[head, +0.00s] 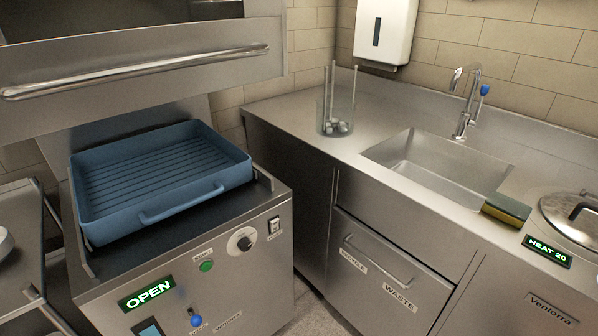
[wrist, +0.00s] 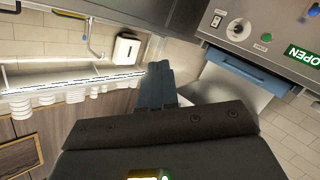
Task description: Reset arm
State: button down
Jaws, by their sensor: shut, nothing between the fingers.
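My gripper (wrist: 160,70) shows in the wrist view, with its dark blue fingers together and nothing between them. The fingers point away from the dark wrist body (wrist: 155,135) into open space. They appear apart from the machine and the counter. My gripper does not show in the head view.
A machine with an OPEN display (head: 149,291) and raised hood (head: 150,75) holds a blue rack (head: 110,217). A counter (head: 290,115) with a glass container (head: 325,110), sink (head: 425,180), faucet (head: 464,120), sponge (head: 506,211) and lidded pot (head: 572,216) stands at right.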

jog(key=s+d+r+m, duration=0.1)
jog(key=s+r+m, duration=0.1)
jog(key=s, duration=0.5)
jog(key=s+d+r+m+g+y, duration=0.1)
jog(key=s+d+r+m, duration=0.1)
jog(key=s+r, duration=0.3)
jog(key=shift+s+r+m, duration=0.3)
jog(key=shift+s+m, duration=0.4)
jog(key=shift+s, duration=0.15)
jog(key=shift+d, duration=0.1)
